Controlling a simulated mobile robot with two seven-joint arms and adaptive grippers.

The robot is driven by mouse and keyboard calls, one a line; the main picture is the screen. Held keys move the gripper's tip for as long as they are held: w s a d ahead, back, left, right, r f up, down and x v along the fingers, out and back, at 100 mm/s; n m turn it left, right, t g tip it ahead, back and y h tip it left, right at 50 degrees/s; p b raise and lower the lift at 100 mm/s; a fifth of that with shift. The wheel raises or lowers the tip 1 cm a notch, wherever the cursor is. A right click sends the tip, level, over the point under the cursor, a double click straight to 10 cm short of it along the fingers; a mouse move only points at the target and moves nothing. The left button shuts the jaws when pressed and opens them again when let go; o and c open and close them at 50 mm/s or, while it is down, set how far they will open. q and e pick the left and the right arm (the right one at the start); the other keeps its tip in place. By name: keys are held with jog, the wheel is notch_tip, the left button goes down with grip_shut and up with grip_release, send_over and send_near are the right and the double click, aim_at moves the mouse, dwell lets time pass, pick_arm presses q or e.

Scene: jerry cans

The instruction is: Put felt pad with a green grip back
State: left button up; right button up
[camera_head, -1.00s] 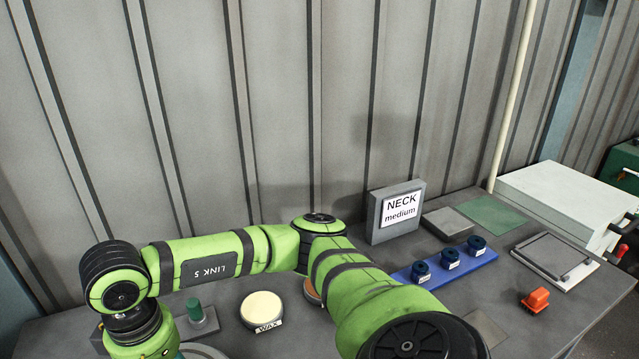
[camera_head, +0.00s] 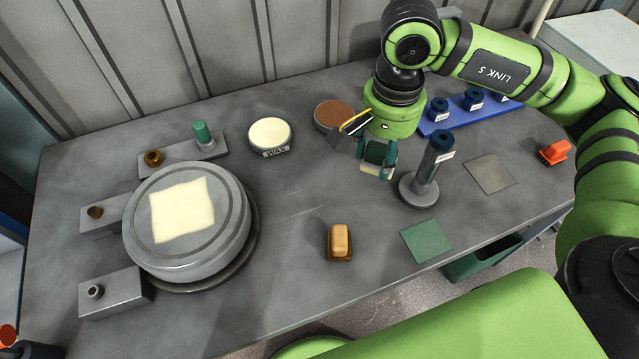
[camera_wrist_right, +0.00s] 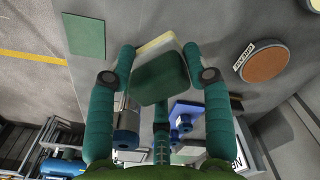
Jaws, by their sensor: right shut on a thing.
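My right gripper (camera_head: 376,168) is shut on a dark green block (camera_head: 376,152) and points down above the table, just left of the upright grey post. In the right wrist view, the green grip (camera_wrist_right: 160,78) sits between the fingers of the right gripper (camera_wrist_right: 165,72). A thin cream edge (camera_wrist_right: 155,43), apparently the felt pad, shows beyond it. The pad's face is hidden. A flat green square (camera_head: 427,240) lies at the front right of the table, and a grey square (camera_head: 490,173) lies behind it. My left gripper is not in view.
The post (camera_head: 427,170) on a round base stands close to the gripper. A cream wax dish (camera_head: 270,133), a brown disc (camera_head: 334,114), a tan-gripped block (camera_head: 340,241) and a large round drum (camera_head: 188,245) stand on the table. The blue rack (camera_head: 455,112) is behind. The table between drum and post is mostly clear.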

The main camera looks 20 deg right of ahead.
jog(key=p, duration=0.5)
send_over(312, 191)
notch_tip(312, 191, down, 7)
jog(key=shift+s+r, duration=0.1)
jog(key=shift+r, duration=0.05)
jog(key=shift+o, duration=0.2)
notch_tip(312, 191, down, 4)
jog(key=shift+r+p, duration=0.1)
jog(key=shift+p, duration=0.9)
jog(key=shift+f+b, duration=0.35)
jog(key=shift+c, duration=0.2)
jog(key=o, duration=1)
jog(key=shift+r, duration=0.1)
